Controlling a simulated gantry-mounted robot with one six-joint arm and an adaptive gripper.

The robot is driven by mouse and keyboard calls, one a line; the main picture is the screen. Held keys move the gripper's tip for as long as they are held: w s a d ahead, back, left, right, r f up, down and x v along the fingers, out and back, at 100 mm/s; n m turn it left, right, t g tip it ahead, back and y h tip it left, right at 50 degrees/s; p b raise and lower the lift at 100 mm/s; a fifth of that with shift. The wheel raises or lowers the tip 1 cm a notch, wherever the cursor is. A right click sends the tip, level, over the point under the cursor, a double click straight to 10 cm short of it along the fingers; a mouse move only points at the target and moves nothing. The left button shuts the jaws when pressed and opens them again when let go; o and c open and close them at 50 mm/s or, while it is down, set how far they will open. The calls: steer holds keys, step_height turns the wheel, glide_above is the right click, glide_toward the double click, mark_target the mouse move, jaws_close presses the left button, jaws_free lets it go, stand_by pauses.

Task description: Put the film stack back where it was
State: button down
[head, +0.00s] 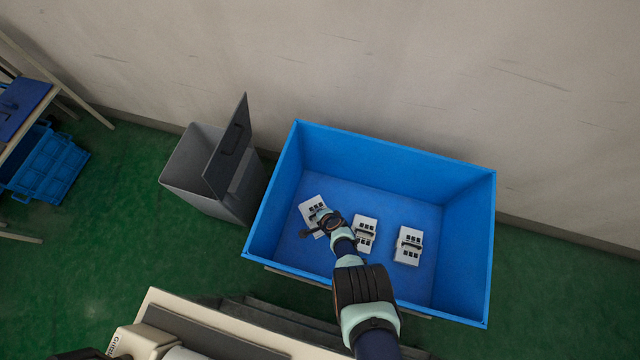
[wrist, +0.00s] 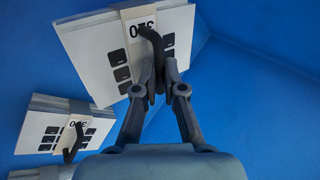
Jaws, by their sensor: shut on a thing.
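My gripper (wrist: 160,82) is shut on the dark handle of a white film stack (wrist: 92,48) with black squares and a paper band printed with a number. In the head view this stack (head: 311,206) is the leftmost of three in the blue bin, turned at an angle to the others. My gripper (head: 327,221) covers part of it. I cannot tell whether it touches the bin floor. The middle film stack (head: 366,223) stands just right of it, partly hidden by my arm. The right film stack (head: 409,236) stands apart from it.
The blue bin (head: 470,215) has high walls around the stacks, with bare floor at the right and back. A grey waste bin (head: 212,180) with its lid raised stands left of it. A wall runs behind. A table with blue crates (head: 50,163) stands at far left.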

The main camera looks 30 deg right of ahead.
step_height(320, 180, down, 6)
steer(key=b, duration=0.4)
steer(key=shift+b, duration=0.35)
steer(key=shift+r, duration=0.15)
steer(key=c, duration=1.3)
jaws_free()
steer(key=shift+o, duration=0.2)
